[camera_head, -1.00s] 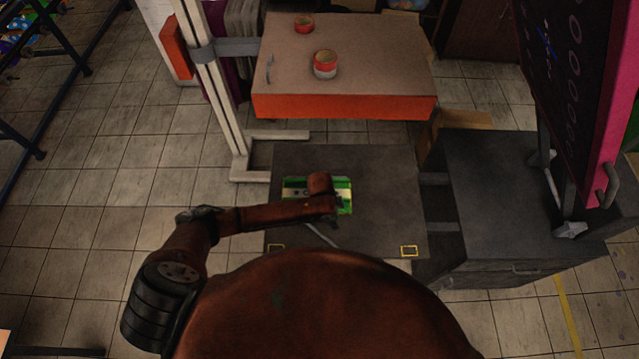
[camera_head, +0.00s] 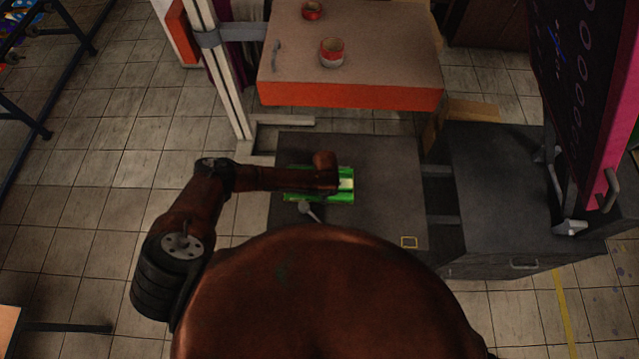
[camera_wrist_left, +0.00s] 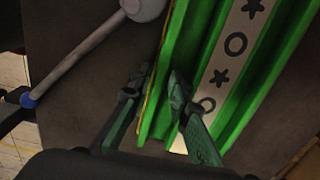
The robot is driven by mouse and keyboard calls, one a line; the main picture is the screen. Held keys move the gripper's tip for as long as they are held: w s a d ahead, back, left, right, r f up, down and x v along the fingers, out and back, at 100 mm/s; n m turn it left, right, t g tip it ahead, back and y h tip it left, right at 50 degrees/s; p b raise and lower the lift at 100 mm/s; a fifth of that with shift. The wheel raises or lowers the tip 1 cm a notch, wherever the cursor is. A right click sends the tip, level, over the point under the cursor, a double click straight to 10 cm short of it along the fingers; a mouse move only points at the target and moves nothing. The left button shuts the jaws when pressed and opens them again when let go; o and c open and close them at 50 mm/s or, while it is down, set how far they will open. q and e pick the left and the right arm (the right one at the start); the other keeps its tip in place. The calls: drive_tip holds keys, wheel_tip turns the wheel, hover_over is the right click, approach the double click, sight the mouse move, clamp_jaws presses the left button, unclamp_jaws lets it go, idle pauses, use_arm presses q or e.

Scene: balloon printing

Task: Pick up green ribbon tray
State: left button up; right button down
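The green ribbon tray (camera_head: 346,196) lies on the dark grey table below my left arm, which covers part of it. In the left wrist view the tray (camera_wrist_left: 252,85) is a long ribbed green piece with a pale strip marked with dark stars and rings. My left gripper (camera_wrist_left: 158,82) is low at the tray's near end. Its two fingers are apart, one on each side of the tray's left edge wall, with a gap visible on the left finger's side. In the head view the fingers are hidden under my wrist. My right gripper is not in view.
A pale rod with a rounded end (camera_head: 305,208) lies beside the tray. The dark table (camera_head: 390,165) is clear to the right. An orange-edged table (camera_head: 350,95) behind holds red rolls (camera_head: 331,52). A dark cabinet (camera_head: 490,190) stands right.

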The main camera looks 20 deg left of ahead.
use_arm(q)
drive_tip(key=shift+f, duration=0.15)
drive_tip(key=shift+c, duration=0.5)
clamp_jaws()
